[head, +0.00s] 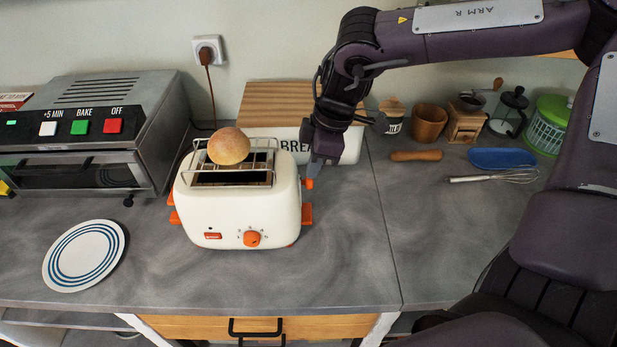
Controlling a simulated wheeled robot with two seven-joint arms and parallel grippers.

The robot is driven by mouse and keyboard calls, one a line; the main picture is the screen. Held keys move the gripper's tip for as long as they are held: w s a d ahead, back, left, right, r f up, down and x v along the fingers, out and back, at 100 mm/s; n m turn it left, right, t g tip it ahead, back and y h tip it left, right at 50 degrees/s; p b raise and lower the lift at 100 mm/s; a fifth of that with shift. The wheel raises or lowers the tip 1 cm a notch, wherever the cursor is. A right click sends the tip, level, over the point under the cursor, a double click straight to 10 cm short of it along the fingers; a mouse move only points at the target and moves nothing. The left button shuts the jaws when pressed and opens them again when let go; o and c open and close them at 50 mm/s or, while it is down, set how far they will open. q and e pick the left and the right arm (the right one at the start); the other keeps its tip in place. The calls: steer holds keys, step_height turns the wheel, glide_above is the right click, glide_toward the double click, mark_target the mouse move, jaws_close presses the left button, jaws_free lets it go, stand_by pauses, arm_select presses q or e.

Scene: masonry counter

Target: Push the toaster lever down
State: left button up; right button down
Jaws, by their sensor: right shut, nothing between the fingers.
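A cream toaster (240,208) with orange knobs stands on the grey counter in the head view. A round bun (228,146) rests on the wire rack above its slots. An orange lever (307,213) sticks out low on the toaster's right side. A smaller orange piece (309,184) shows above it, just under my right gripper. My right gripper (316,178) points down beside the toaster's upper right side, shut and empty. I cannot tell whether its tips touch the orange piece. My left gripper is not in view.
A toaster oven (85,135) stands at the left, with a striped plate (84,255) in front. A bread box (262,98) is close behind the toaster and my right gripper. A whisk (495,177) and blue tray (502,158) lie at the right.

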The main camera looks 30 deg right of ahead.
steer(key=b+x, duration=0.2)
steer(key=d+b+x, duration=0.1)
steer(key=b+x, duration=0.3)
steer(key=shift+s+d+f, duration=0.1)
steer(key=shift+s+f, duration=0.2)
steer(key=s+d, duration=0.1)
steer(key=d+r+p, duration=0.1)
steer(key=shift+s+d, duration=0.35)
steer(key=shift+r, duration=0.1)
